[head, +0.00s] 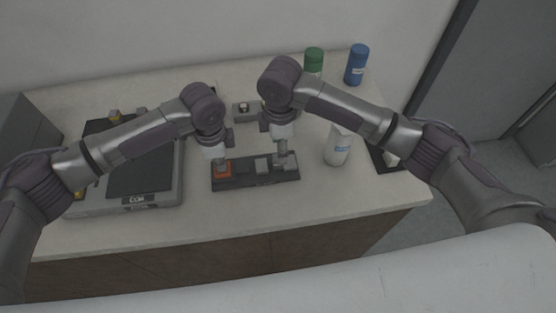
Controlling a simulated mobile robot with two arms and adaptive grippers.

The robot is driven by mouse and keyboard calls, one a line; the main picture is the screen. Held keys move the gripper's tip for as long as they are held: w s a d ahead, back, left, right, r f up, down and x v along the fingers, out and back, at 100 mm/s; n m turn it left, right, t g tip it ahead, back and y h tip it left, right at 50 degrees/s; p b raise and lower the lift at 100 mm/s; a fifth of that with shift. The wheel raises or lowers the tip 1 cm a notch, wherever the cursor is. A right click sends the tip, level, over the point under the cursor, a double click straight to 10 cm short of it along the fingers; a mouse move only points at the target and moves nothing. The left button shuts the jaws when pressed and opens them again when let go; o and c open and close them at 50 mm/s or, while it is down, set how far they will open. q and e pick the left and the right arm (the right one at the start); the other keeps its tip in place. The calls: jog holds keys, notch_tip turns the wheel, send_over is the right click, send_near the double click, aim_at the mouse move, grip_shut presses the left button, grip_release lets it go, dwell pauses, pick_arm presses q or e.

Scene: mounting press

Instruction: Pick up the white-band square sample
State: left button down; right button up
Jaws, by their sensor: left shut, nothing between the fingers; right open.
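A dark holder tray (240,184) lies near the middle of the counter. An orange square piece (223,171) sits at its left end, and a grey square piece (262,165) sits right of its middle. I cannot make out a white band on any piece at this size. My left gripper (221,163) is shut and empty, pointing down just over the orange piece. My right gripper (283,161) is open, pointing down at the right part of the tray; its fingers hide what is beneath, and I cannot tell whether they touch anything.
A flat grey device (125,203) with a dark top stands at the left. A white bottle (337,150) stands close right of the tray. A green-capped container (314,60) and a blue one (356,65) stand at the back. The counter front (225,220) is clear.

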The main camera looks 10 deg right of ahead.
jog(key=f, duration=0.5)
jog(key=shift+s+a+f, duration=0.1)
jog(key=shift+a+f, duration=0.2)
jog(key=shift+f, duration=0.05)
grip_shut()
